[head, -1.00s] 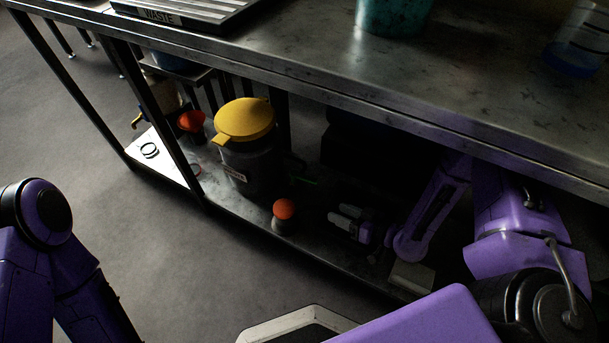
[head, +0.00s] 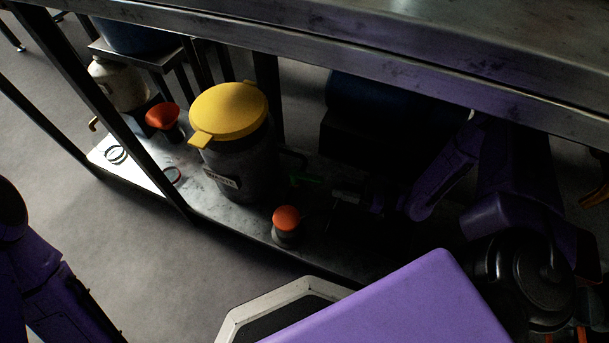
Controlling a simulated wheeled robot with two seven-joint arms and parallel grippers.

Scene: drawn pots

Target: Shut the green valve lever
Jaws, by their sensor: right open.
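The green valve lever (head: 306,179) is a small, dim green strip on the lower shelf, just right of a dark canister (head: 240,165) with a yellow lid. A dark pipe-like part shows above the lever; the valve body is hard to make out in shadow. My right gripper (head: 338,195) reaches in under the bench top from the right. It is open, its fingertips pointing left, a short way right of the lever. I cannot tell whether they touch it. My left arm shows at the left edge, but its gripper is out of view.
The bench top (head: 420,60) overhangs the shelf. An orange-topped jar (head: 286,224) stands in front of the lever. An orange funnel-like thing (head: 162,117), a cream jug (head: 118,84) and rings (head: 116,155) are at left. A dark blue container (head: 375,100) is behind.

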